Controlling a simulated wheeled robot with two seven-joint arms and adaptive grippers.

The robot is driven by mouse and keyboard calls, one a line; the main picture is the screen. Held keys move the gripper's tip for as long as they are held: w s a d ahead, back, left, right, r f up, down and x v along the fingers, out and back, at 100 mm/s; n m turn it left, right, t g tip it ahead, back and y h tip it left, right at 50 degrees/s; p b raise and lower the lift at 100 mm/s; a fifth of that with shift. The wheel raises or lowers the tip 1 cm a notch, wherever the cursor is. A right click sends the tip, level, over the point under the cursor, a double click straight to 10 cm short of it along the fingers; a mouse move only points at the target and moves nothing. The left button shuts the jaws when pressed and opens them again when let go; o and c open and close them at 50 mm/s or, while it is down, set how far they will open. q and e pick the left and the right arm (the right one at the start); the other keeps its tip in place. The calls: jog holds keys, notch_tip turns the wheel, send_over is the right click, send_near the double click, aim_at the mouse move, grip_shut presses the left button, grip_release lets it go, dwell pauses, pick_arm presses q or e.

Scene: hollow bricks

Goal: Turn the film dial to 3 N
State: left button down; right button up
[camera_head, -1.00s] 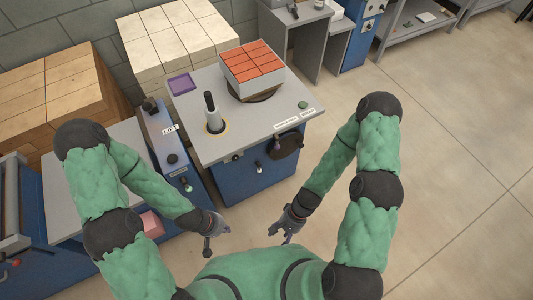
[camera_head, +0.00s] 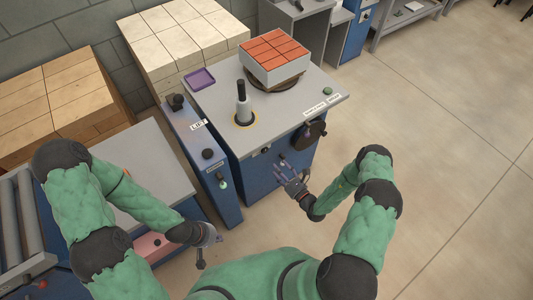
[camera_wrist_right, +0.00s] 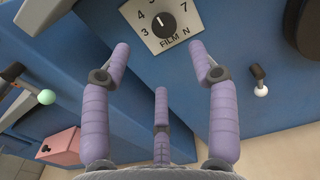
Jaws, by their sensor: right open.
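The film dial (camera_wrist_right: 163,25) shows at the top of the right wrist view, a black knob on a white plate marked FILM N with numbers around it. Its white mark points up and slightly left, roughly toward the 5. In the head view the dial (camera_head: 265,150) is a small dark spot on the front of the blue cabinet. My right gripper (camera_head: 289,180) is open and empty in front of the cabinet, below the dial and apart from it. Its purple fingers (camera_wrist_right: 162,65) are spread in the wrist view. My left gripper (camera_head: 206,240) hangs at lower left; its fingers are unclear.
A white-knobbed lever (camera_wrist_right: 260,84) is right of the dial, with a black handwheel (camera_head: 309,133) further right. The LIFT unit (camera_head: 205,160) stands left of the cabinet. Red bricks (camera_head: 274,52) sit on top. A pink box (camera_wrist_right: 62,147) is at left. The floor at right is clear.

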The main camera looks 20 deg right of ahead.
aim_at(265, 151)
jog(key=x, duration=0.3)
jog(key=b+x, duration=0.1)
jog(key=x, duration=0.3)
jog(key=b+x, duration=0.1)
jog(key=x, duration=0.2)
jog(key=shift+w+d, duration=0.15)
jog(key=shift+w, duration=0.3)
jog(key=shift+c, duration=0.3)
